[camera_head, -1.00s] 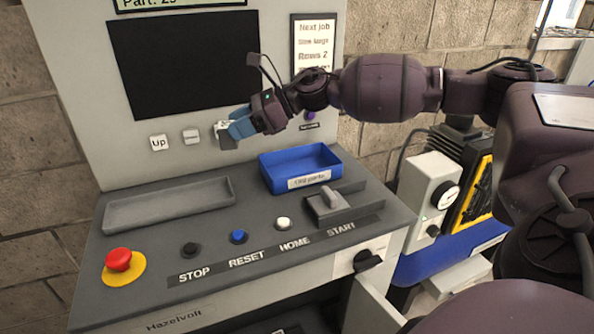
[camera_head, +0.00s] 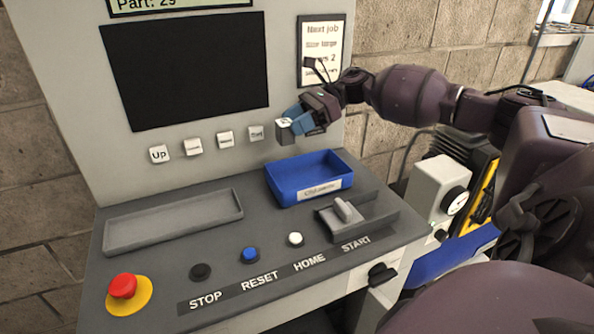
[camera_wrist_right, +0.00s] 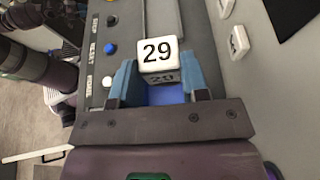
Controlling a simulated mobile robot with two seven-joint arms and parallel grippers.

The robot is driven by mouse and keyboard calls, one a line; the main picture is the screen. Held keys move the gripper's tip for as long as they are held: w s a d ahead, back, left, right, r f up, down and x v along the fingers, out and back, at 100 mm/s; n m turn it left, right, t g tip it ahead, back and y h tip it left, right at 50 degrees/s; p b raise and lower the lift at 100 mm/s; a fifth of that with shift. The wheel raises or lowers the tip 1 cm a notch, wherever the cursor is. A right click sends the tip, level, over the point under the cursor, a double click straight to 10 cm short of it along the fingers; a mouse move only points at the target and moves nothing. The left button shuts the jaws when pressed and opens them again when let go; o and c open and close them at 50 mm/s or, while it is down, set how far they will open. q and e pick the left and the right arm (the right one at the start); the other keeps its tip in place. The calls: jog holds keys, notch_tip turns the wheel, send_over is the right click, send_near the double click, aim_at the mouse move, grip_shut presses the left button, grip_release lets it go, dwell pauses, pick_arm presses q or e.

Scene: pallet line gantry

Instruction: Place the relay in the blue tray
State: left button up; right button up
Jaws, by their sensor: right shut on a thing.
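The relay (camera_head: 284,131) is a small pale block held in the blue fingertips of my right gripper (camera_head: 296,125). In the right wrist view the relay (camera_wrist_right: 158,52) shows a white face marked 29 between the fingers of the gripper (camera_wrist_right: 160,84), which is shut on it. The blue tray (camera_head: 311,193) sits on the grey console, with a white label on its front. The gripper and relay are in the air, above and behind the tray's back left part in the head view. The tray looks empty. My left gripper is not in view.
A long grey tray (camera_head: 175,222) lies on the console's left. A grey raised switch (camera_head: 344,211) stands in front of the blue tray. A red emergency button (camera_head: 122,286) and several small buttons line the front. A dark screen (camera_head: 189,70) is on the panel behind.

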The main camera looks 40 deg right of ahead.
notch_tip(320, 180, down, 13)
jog(key=shift+f, duration=0.2)
dwell(0.4)
jog(key=shift+f, duration=0.15)
jog(key=o, duration=1.1)
jog(key=shift+o, duration=0.2)
jog(key=shift+r, duration=0.25)
jog(key=b+v, duration=0.1)
jog(key=v, duration=0.9)
jog(key=shift+d, duration=0.3)
jog(key=shift+s+d+r, duration=0.2)
jog(key=shift+d+r, duration=0.15)
jog(key=shift+d, duration=0.2)
